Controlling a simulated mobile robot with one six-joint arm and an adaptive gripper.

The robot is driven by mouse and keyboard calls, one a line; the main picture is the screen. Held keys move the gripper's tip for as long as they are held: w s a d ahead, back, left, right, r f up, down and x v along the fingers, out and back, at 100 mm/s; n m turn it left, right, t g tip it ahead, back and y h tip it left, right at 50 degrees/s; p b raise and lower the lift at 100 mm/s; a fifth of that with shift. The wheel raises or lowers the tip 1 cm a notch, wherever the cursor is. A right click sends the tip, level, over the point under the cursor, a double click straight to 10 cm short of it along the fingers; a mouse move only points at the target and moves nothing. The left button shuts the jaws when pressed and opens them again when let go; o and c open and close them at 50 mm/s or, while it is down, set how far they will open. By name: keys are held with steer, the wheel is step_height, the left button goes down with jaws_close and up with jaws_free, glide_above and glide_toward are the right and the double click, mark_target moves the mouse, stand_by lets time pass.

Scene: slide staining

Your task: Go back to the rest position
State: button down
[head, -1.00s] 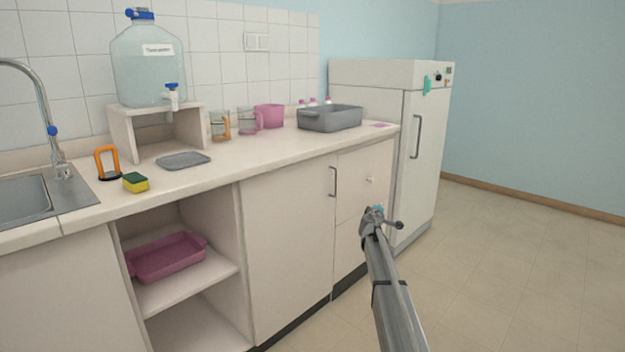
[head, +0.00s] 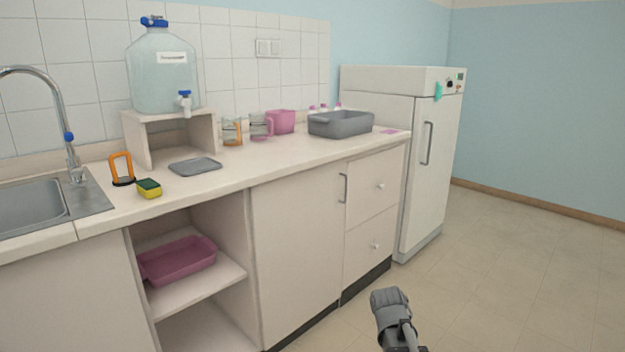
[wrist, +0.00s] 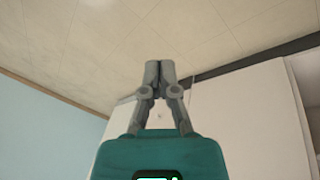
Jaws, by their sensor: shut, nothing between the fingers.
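My gripper (wrist: 152,66) shows in the wrist view with its two fingers together and nothing between them. In that view it stands against the pale floor, with white cabinet or fridge fronts beyond. In the head view part of my arm (head: 392,315) shows low, right of centre, over the floor in front of the drawers. The fingers cannot be made out in the head view.
The counter (head: 255,172) carries a water tank (head: 165,75) on a stand, a grey tray (head: 195,167), a sponge (head: 149,188), mugs and a grey basin (head: 341,125). A pink tray (head: 178,262) lies on the open shelf. The fridge (head: 428,150) stands right. Floor (head: 530,270) at right is clear.

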steer(key=s+a+g+y, duration=0.3)
steer(key=s+a, duration=0.2)
steer(key=s, duration=0.7)
step_height(320, 180, up, 38)
steer(key=w+p, duration=0.1)
steer(key=p, duration=3.7)
steer(key=shift+f+t, duration=0.25)
steer(key=shift+t, duration=0.05)
steer(key=shift+w, duration=0.1)
